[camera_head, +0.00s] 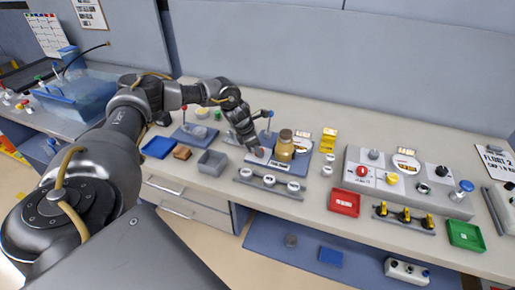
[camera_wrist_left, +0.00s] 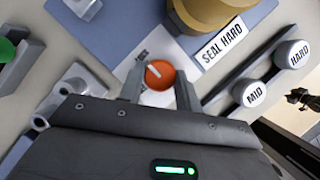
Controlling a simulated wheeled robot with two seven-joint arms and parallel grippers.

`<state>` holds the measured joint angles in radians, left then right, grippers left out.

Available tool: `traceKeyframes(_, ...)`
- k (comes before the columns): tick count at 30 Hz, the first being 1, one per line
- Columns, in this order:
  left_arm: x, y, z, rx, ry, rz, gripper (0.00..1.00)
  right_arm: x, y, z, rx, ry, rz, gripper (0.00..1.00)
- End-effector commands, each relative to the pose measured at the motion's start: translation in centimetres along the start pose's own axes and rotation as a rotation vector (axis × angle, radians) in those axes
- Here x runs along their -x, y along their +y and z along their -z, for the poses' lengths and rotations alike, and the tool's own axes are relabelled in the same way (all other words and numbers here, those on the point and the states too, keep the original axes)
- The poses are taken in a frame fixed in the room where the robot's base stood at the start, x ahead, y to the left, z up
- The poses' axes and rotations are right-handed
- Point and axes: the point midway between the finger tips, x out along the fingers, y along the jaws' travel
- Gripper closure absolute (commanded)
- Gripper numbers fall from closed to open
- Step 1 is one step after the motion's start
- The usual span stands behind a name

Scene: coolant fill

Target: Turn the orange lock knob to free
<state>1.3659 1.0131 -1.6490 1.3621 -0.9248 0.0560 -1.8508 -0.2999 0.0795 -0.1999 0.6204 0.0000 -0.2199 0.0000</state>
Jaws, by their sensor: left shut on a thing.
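The orange lock knob (camera_wrist_left: 160,75) sits on a white plate on the blue-grey base, with a white pointer line on its top, tilted to the upper left in the left wrist view. My left gripper (camera_wrist_left: 159,90) has one finger on each side of the knob and is shut on it. In the head view my left gripper (camera_head: 254,149) points down at the front left of the fixture, and the knob (camera_head: 260,153) shows only as a small spot at the fingertips. My right gripper is not in view.
A brass-coloured jar (camera_head: 285,146) stands just right of the knob, behind the "SEAL HARD" label (camera_wrist_left: 222,45). A bar with several round knobs, marked MID (camera_wrist_left: 254,94) and HARD (camera_wrist_left: 292,55), lies in front. A grey bin (camera_head: 212,163) and a red tray (camera_head: 344,203) stand nearby.

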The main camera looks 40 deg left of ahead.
Motion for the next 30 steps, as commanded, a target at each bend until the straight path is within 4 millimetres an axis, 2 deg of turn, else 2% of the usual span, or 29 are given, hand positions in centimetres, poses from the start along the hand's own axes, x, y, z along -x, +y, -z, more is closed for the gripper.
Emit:
traceKeyframes(8,0.1,-0.2,-0.1,0.13,0.0,-0.053,0.89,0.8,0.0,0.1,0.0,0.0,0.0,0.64)
traceKeyframes(20,0.2,-0.4,-0.2,0.471,-0.001,-0.194,0.89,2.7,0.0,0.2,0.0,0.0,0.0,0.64)
traceKeyframes(30,0.3,-0.6,-0.4,0.769,0.0,-0.318,0.89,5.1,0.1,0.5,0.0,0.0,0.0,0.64)
